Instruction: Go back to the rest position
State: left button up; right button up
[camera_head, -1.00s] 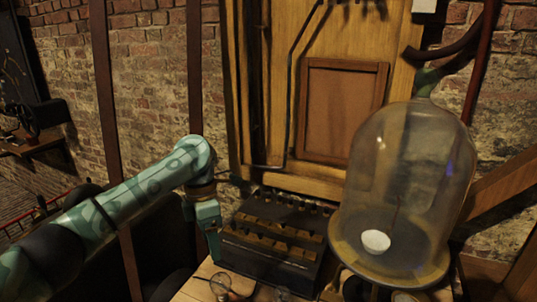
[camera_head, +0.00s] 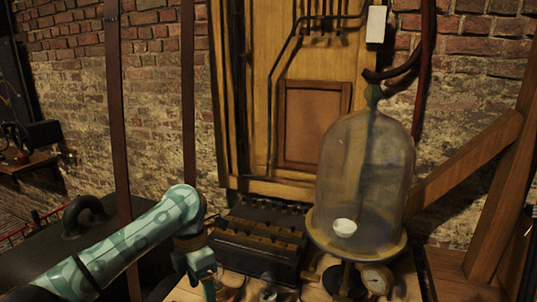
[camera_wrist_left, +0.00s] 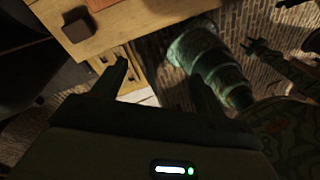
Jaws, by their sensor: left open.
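My left arm comes in from the left in the head view, its wrist bent down beside the dark battery box (camera_head: 260,235). The left gripper's fingertips are hard to make out there, low near the table's left edge. In the left wrist view the left gripper (camera_wrist_left: 158,82) shows two dark fingers spread apart, with nothing held between them. They point toward a wooden table (camera_wrist_left: 135,22) edge and the floor.
A glass bell jar (camera_head: 362,165) stands on a round base right of the battery box, with a white cup (camera_head: 344,227) inside. A round gauge (camera_head: 376,279) sits in front. A dark block (camera_wrist_left: 76,24) lies on the table. A wooden brace (camera_head: 465,165) rises at right.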

pick_arm(q)
jog(key=s+d+f+n+t+h, duration=0.1)
jog(key=s+d+f+n+t, duration=0.15)
jog(key=s+f+n, duration=0.55)
jog(key=s+d+f+n+t+h, duration=0.1)
jog(key=s+d+f+n+t, duration=0.15)
jog(key=s+f+n, duration=0.5)
jog(key=s+a+r+n+t+y, duration=0.1)
jog(key=s+a+r+n+y, duration=0.2)
jog(key=a+n, duration=0.45)
jog(key=s+a+n+t+y, duration=0.1)
jog(key=s+a+n+y, duration=0.1)
jog(key=s+a+n, duration=0.5)
jog(key=s+a+r+n+t+y, duration=0.1)
jog(key=s+a+r+n+y, duration=0.15)
jog(key=a+n, duration=0.5)
jog(key=s+d+f+n+g+h, duration=0.1)
jog(key=s+d+f, duration=0.15)
jog(key=f, duration=0.95)
jog(key=s+d+f+n+g+h, duration=0.15)
jog(key=d+f, duration=0.25)
jog(key=f, duration=0.8)
jog(key=s+f+n+g+h, duration=0.2)
jog(key=s+f+g, duration=0.1)
jog(key=s+f, duration=1.4)
jog(key=s, duration=0.3)
jog(key=shift+s+f+n, duration=0.15)
jog(key=shift+s+n, duration=0.05)
jog(key=shift+n, duration=0.1)
